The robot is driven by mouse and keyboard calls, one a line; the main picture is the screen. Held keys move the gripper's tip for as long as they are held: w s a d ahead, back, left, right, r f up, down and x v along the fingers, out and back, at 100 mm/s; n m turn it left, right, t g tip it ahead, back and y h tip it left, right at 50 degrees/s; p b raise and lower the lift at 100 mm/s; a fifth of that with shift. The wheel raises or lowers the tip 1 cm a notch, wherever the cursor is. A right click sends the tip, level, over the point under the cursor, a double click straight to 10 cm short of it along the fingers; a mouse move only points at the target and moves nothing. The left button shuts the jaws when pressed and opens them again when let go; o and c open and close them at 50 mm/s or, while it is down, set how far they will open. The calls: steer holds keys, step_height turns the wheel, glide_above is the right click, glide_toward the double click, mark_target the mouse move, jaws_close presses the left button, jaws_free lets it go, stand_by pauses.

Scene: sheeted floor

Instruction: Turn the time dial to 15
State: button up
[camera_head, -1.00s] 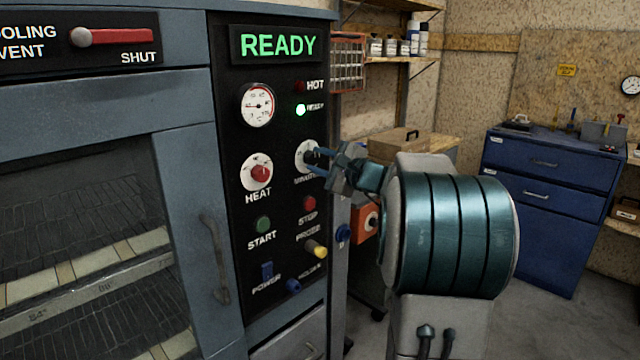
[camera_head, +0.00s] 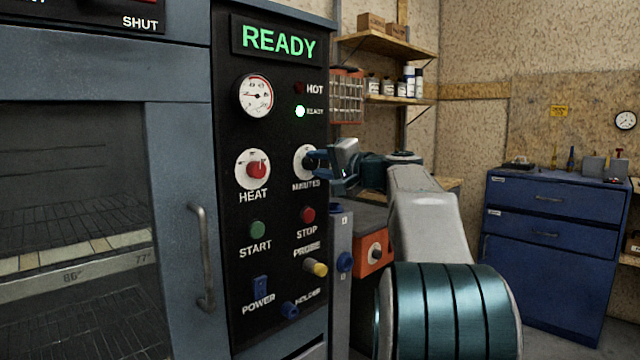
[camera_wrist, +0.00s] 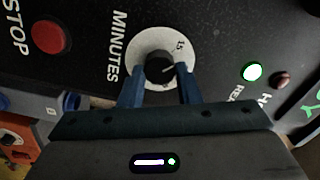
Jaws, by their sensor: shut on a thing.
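The time dial is a black knob (camera_wrist: 159,69) on a round white plate marked MINUTES, with "15" readable on the plate in the wrist view. A pale pointer line shows on the knob; its exact reading is too small to tell. In the head view the dial plate (camera_head: 301,158) is on the right of the black control panel, partly hidden by my fingers. My gripper (camera_head: 314,161) reaches in from the right. Its two blue fingers (camera_wrist: 160,78) are shut on the knob, one on each side, in the wrist view.
The red HEAT knob (camera_head: 257,169) sits left of the dial. The STOP button (camera_head: 307,214) and yellow PROBE knob (camera_head: 316,268) are below it. The oven door handle (camera_head: 203,258) stands out at the left. A blue drawer cabinet (camera_head: 550,255) stands at the right.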

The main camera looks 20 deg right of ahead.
steer(key=shift+f+n+b, duration=0.1)
steer(key=shift+n+b, duration=1.05)
steer(key=shift+n, duration=0.05)
steer(key=o, duration=1)
steer(key=shift+s, duration=0.1)
steer(key=p+v, duration=0.1)
steer(key=v, duration=1.2)
steer(key=shift+s+d, duration=0.1)
steer(key=shift+s, duration=0.25)
